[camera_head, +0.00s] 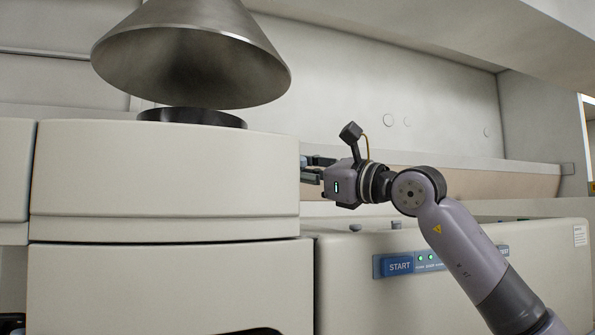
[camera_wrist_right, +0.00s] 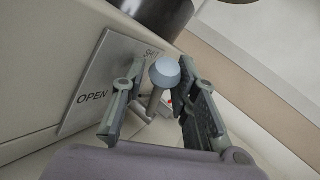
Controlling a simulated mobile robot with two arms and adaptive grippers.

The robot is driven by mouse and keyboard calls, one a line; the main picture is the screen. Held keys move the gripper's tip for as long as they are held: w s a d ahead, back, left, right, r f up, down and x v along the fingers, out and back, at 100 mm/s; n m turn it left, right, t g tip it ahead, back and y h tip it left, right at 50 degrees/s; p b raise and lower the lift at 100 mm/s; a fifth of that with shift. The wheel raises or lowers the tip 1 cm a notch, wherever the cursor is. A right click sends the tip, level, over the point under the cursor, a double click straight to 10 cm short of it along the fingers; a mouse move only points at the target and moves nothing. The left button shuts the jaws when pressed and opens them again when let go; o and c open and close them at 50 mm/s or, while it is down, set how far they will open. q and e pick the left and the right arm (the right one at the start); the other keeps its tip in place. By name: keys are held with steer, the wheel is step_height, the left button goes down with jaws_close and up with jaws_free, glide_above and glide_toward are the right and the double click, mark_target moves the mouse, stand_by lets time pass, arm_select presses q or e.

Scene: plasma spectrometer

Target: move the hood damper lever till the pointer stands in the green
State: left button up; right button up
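The damper lever shows in the right wrist view as a rounded blue-grey knob (camera_wrist_right: 165,72) on a grey stem. Behind it is a metal plate (camera_wrist_right: 92,82) marked OPEN and SHUT. My right gripper (camera_wrist_right: 160,95) is open, with one finger on each side of the lever and gaps beside the knob. In the head view my right gripper (camera_head: 306,170) is at the right side of the cream instrument housing, where the lever is hidden. A small red patch shows behind the stem; I cannot make out the pointer or any green. My left gripper is not in view.
A metal cone hood (camera_head: 190,60) hangs above a dark round collar (camera_head: 192,117) on the cream housing (camera_head: 165,175). A lower cream unit (camera_head: 450,285) with a blue START button (camera_head: 398,266) lies below my right arm. A pale wall stands behind.

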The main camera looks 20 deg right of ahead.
steer(key=shift+s+d, duration=0.1)
steer(key=v, duration=1.2)
steer(key=shift+f, duration=0.1)
